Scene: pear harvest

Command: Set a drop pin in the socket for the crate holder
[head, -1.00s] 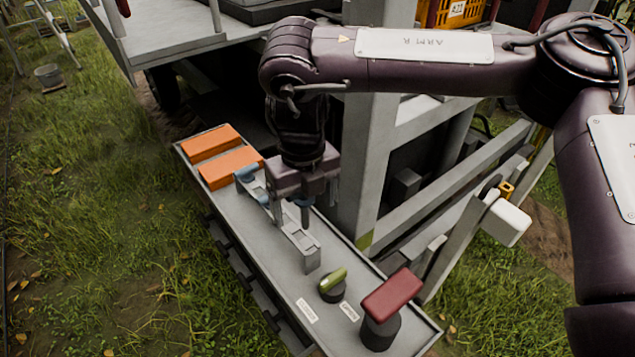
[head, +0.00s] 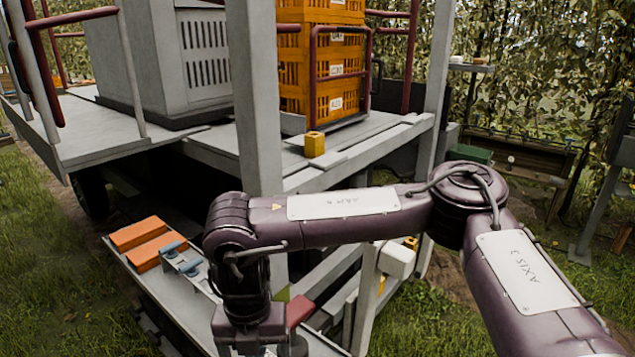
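My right gripper (head: 262,352), at the bottom edge of the head view, is over the near part of the tray. Its fingertips are cut off, so I cannot tell whether it is open or holds a pin. A red tubular frame (head: 313,76) stands around stacked orange crates (head: 350,33) on the platform. A small yellow block (head: 314,144) sits at the deck edge; I cannot tell whether it is the socket. My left gripper is out of view.
Two orange blocks (head: 136,234) lie at the tray's far end. A red-topped part (head: 300,309) is partly hidden behind my gripper. A grey upright post (head: 257,100) rises between tray and deck. Grass lies open at left; a second post (head: 436,80) stands at right.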

